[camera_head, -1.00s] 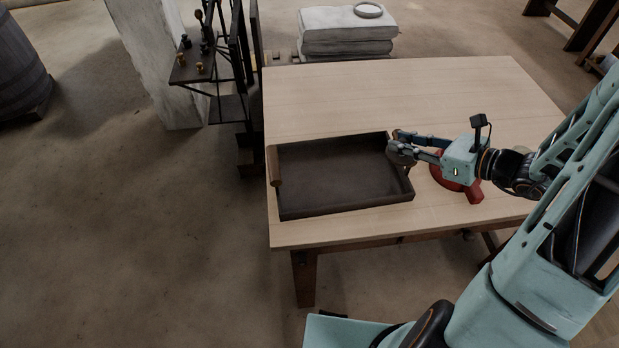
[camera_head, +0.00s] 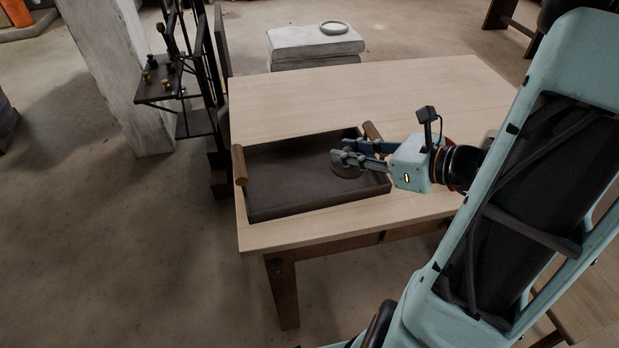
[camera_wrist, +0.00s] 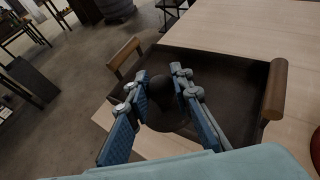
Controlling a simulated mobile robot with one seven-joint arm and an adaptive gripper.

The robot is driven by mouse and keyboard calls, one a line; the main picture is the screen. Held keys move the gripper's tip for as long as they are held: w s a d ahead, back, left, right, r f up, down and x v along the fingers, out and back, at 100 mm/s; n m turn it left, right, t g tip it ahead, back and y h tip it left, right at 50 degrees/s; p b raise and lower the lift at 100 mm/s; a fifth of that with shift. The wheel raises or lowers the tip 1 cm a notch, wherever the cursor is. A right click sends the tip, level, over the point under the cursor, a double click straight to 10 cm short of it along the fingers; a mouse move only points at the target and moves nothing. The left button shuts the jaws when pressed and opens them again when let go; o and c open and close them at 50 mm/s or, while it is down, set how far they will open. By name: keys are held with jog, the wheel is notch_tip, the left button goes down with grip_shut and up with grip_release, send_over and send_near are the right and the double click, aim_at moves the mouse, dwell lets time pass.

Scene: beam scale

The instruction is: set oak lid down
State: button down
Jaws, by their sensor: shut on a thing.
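My gripper (camera_head: 340,158) is shut on the oak lid (camera_head: 346,172), a dark round disc. The lid is over the right part of a dark tray (camera_head: 285,214) on the table; I cannot tell whether it touches the tray floor. In the wrist view, my gripper's blue-padded fingers (camera_wrist: 160,95) flank the lid's dark round knob, and the lid (camera_wrist: 172,122) shows between them. The tray (camera_wrist: 225,61) lies beneath, with a wooden handle at each end.
The tray sits on a pale wooden table (camera_head: 400,92), whose far half is clear. A dark stand with small brass and dark weights (camera_head: 162,85) is left of the table. Pale stacked sacks (camera_head: 310,45) with a ring on top stand behind. A red object (camera_wrist: 316,150) is at the wrist view's right edge.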

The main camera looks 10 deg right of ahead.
jog(key=w+a+f, duration=0.1)
jog(key=w+f, duration=0.2)
jog(key=w, duration=0.1)
jog(key=w+a+f+b, duration=0.1)
jog(key=w+a+f, duration=0.1)
jog(key=w+f, duration=0.1)
jog(key=w+a+f+b, duration=0.1)
jog(key=w+a+f, duration=0.1)
jog(key=w, duration=0.3)
jog(key=shift+f, duration=0.5)
jog(key=shift+w+a+f+b, duration=0.1)
jog(key=shift+w+f+b, duration=0.15)
jog(key=shift+f, duration=0.75)
jog(key=shift+w+f+b, duration=0.15)
jog(key=shift+f+b, duration=0.2)
jog(key=shift+f, duration=0.65)
jog(key=shift+f, duration=0.2)
jog(key=c, duration=1.7)
grip_release()
jog(key=shift+r, duration=0.1)
